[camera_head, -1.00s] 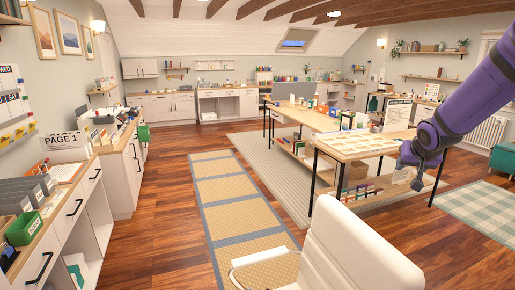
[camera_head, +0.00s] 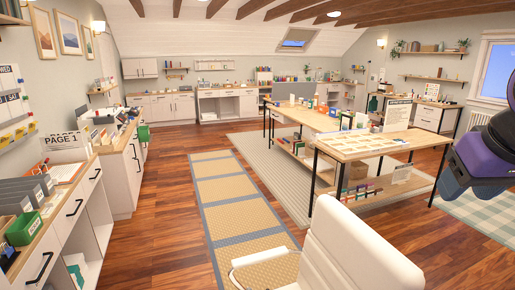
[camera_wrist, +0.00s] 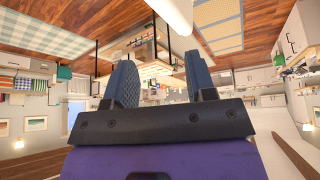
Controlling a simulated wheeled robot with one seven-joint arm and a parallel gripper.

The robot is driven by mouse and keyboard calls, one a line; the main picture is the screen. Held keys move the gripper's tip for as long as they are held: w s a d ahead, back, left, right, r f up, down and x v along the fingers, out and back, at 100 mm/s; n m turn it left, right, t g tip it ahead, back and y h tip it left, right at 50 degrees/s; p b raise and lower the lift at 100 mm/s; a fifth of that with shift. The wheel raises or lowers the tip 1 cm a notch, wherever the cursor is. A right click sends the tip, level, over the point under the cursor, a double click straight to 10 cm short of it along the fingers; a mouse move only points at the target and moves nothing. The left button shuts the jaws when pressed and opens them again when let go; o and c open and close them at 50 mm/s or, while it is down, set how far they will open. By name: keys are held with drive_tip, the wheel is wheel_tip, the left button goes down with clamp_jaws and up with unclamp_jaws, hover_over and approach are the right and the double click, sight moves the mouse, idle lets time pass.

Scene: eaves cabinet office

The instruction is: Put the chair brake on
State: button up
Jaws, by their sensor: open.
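A white office chair (camera_head: 350,250) stands at the bottom of the head view, with its ribbed back and one white armrest (camera_head: 260,257) showing. Its base, casters and any brake are out of view. My gripper (camera_wrist: 162,80) shows in the wrist view with its two dark fingers spread apart and nothing between them. In the head view, only a purple and dark part of my arm shows at the right edge, to the right of the chair; the fingertips are not clear there. A white rounded shape (camera_wrist: 175,14) at the top of the wrist view cannot be identified surely.
A long wooden table (camera_head: 365,145) with papers stands beyond the chair. A tan runner with blue bands (camera_head: 235,215) lies on open floor to the left. White cabinets (camera_head: 75,215) line the left side. A checked rug (camera_head: 485,215) lies at the right.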

drive_tip(key=shift+n+y, duration=0.4)
drive_tip(key=s, duration=0.1)
drive_tip(key=s+a, duration=0.1)
drive_tip(key=s, duration=0.3)
drive_tip(key=shift+a+f, duration=0.2)
drive_tip(key=shift+f, duration=0.15)
